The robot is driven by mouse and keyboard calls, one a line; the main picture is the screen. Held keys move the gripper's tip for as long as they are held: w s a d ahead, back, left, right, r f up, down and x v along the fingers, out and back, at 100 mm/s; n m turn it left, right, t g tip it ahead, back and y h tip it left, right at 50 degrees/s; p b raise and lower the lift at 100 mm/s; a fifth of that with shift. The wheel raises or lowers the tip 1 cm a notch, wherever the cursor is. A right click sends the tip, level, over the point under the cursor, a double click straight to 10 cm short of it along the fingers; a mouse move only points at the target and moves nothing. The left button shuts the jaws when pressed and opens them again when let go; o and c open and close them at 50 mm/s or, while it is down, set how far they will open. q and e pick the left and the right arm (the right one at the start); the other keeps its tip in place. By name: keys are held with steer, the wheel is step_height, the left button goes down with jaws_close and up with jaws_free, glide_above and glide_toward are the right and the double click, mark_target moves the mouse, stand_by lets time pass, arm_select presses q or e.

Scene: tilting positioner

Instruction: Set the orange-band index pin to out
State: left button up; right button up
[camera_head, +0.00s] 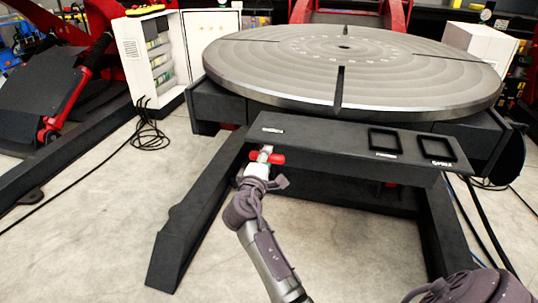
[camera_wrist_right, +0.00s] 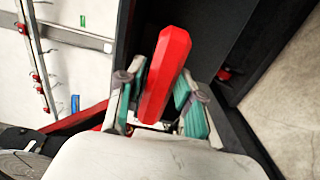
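A red T-shaped pin handle (camera_head: 276,158) sticks out from the front face of the dark positioner frame, near its left end. My right gripper (camera_head: 264,161) is at this handle. In the right wrist view the red handle (camera_wrist_right: 164,75) lies between the two teal-padded fingers (camera_wrist_right: 160,95). The fingers are partly open, with narrow gaps seen beside the handle's lower end. The handle's far end and the pin shaft are hidden. I see no orange band clearly. My left gripper is not in view.
The large round turntable (camera_head: 300,62) sits above the frame. The front beam (camera_head: 330,137) carries a small label and two framed black panels (camera_head: 437,150) at right. A white cabinet (camera_head: 155,60) stands at the back left, with loose cables (camera_head: 148,132) beside it.

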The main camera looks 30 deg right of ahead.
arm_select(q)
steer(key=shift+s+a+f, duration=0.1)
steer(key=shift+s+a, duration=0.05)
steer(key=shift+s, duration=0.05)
arm_select(e)
steer(key=shift+c, duration=0.3)
jaws_close()
steer(key=shift+s, duration=0.1)
steer(key=shift+s+a, duration=0.15)
steer(key=shift+a, duration=0.15)
steer(key=v, duration=0.3)
steer(key=shift+s+f, duration=0.1)
steer(key=shift+f, duration=0.05)
steer(key=shift+o, duration=0.3)
jaws_free()
steer(key=shift+a, duration=0.1)
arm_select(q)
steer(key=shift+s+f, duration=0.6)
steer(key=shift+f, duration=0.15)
arm_select(e)
steer(key=shift+s, duration=0.1)
